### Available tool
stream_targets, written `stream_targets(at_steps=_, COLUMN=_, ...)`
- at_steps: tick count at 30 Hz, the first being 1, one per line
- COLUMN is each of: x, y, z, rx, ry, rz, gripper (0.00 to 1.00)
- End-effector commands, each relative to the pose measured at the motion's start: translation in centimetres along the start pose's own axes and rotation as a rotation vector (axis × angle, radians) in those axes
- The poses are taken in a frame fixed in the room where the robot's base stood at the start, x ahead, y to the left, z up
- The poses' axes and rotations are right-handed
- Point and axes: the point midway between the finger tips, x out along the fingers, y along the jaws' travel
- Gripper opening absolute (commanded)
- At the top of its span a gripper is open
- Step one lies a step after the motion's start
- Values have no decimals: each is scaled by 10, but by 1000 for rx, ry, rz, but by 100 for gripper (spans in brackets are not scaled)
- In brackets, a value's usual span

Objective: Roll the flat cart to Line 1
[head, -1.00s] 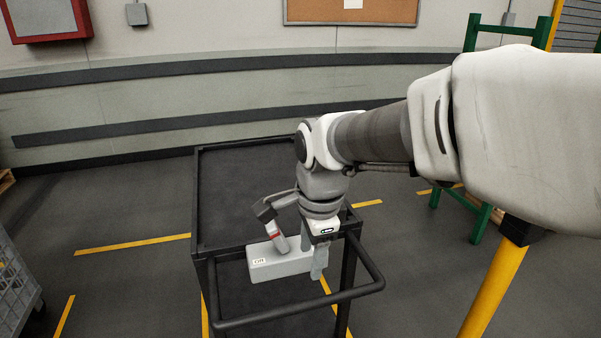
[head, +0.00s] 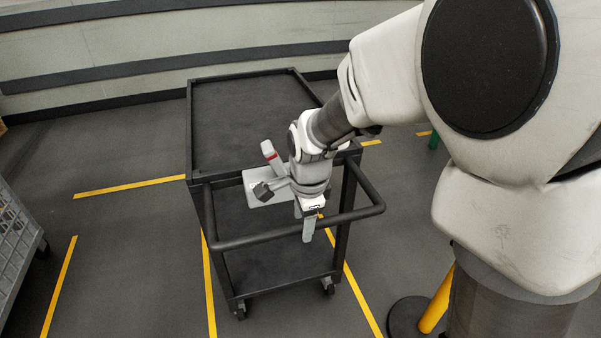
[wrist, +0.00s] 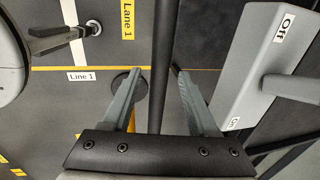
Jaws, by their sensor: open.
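The flat cart (head: 245,115) is black, with a flat top deck, a lower shelf and casters. Its round push handle (head: 255,240) sticks out at the near end. My gripper (head: 304,218) is open at the handle, pointing down. In the wrist view the handle bar (wrist: 163,60) runs between the two spread fingers (wrist: 158,88), with a gap on both sides. A grey box (head: 265,191) with a red-banded lever sits at the deck's near end. In the wrist view the box (wrist: 250,70) shows "Off" and "On" labels. A "Line 1" floor label (wrist: 81,76) lies at left there.
Yellow floor lines (head: 130,187) mark lanes around the cart. A grey crate-like cart (head: 18,235) stands at the left edge. A yellow post (head: 437,303) on a round dark base stands at the lower right. The wall runs behind. Floor left of the cart is clear.

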Motion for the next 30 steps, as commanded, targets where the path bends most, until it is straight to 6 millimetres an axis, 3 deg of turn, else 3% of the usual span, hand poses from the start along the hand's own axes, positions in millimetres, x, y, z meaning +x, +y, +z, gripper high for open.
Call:
stream_targets(at_steps=11, x=6, y=0, z=0, rx=0, ry=0, rz=0, gripper=59)
stream_targets(at_steps=21, x=6, y=0, z=0, rx=0, ry=0, rz=0, gripper=0)
stream_targets(at_steps=30, x=6, y=0, z=0, rx=0, ry=0, rz=0, gripper=0)
